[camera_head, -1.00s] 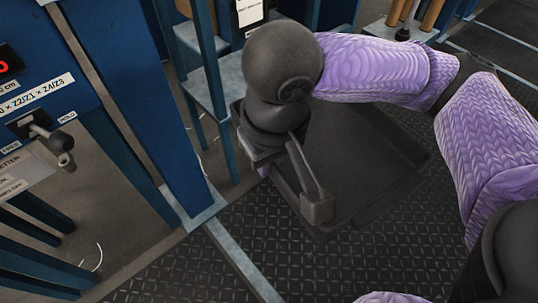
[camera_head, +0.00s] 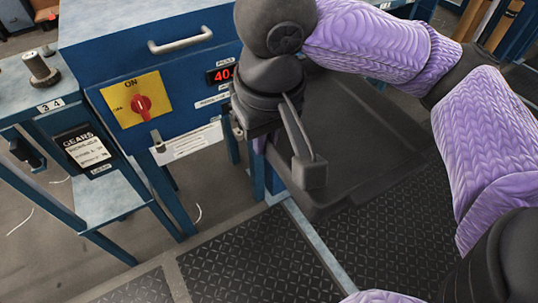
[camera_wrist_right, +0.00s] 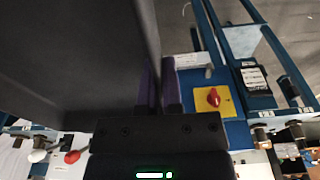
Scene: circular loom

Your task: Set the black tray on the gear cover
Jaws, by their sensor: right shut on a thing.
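The black tray (camera_head: 360,140) hangs over the dark textured floor mat at centre right in the head view, roughly level with its open side up. My right gripper (camera_head: 258,132) is shut on the tray's left wall; my own wrist hides part of the grip. In the right wrist view the gripper's purple pads (camera_wrist_right: 158,88) pinch the tray wall, and the tray (camera_wrist_right: 75,60) fills the upper left. A blue housing with a pale flat top (camera_head: 125,18) and a pale handle stands left of the tray, apart from it; it may be the gear cover. My left gripper is out of view.
A red switch on a yellow plate (camera_head: 138,104) and a red display (camera_head: 221,74) are on the housing front. A lower blue stand with a GEARS label (camera_head: 88,150) is at left. A blue frame post stands close beside the tray. The mat (camera_head: 250,255) below is clear.

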